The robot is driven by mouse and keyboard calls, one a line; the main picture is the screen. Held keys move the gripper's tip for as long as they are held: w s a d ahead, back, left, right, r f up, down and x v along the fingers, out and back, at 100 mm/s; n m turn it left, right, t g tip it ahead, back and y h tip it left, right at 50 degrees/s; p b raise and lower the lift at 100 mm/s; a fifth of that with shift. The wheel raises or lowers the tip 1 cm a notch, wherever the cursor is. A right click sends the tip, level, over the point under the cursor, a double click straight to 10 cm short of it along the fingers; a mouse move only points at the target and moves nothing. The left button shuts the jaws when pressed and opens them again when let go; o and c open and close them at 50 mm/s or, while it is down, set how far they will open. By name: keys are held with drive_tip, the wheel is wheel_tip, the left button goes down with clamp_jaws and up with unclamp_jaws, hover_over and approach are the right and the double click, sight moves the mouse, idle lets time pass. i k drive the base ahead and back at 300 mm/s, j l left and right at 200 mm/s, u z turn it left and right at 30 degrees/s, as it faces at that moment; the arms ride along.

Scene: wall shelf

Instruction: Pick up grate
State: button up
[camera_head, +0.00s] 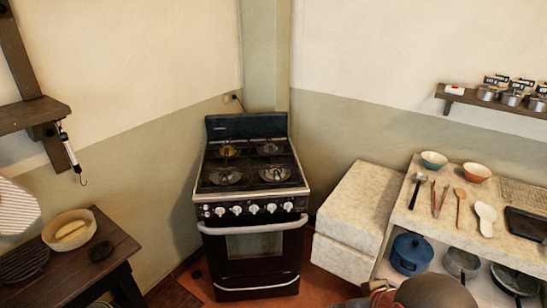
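A dark round grate (22,262) with parallel bars lies on the wooden table at the lower left, partly cut off by the picture's left edge. A pale wire rack (523,194) lies on the counter at the right, also grate-like. I cannot tell from this view which one the task names. The stove's top also carries dark burner grates (252,166). No gripper fingers can be made out; a rounded brownish shape at the bottom edge cannot be identified.
The wooden table (108,262) also holds a bowl (70,230) with bread-like food. A stove (254,262) stands in the corner. The counter (450,205) holds bowls and utensils, with a blue pot (410,253) below. A wall shelf (38,115) juts out at left.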

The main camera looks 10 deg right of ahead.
sight(272, 158)
drive_tip(key=i+j+z, duration=0.3)
drive_tip(key=i+j, duration=0.4)
drive_tip(key=i, duration=0.35)
drive_tip(key=i+j+z, duration=0.3)
drive_tip(key=i+j, duration=0.65)
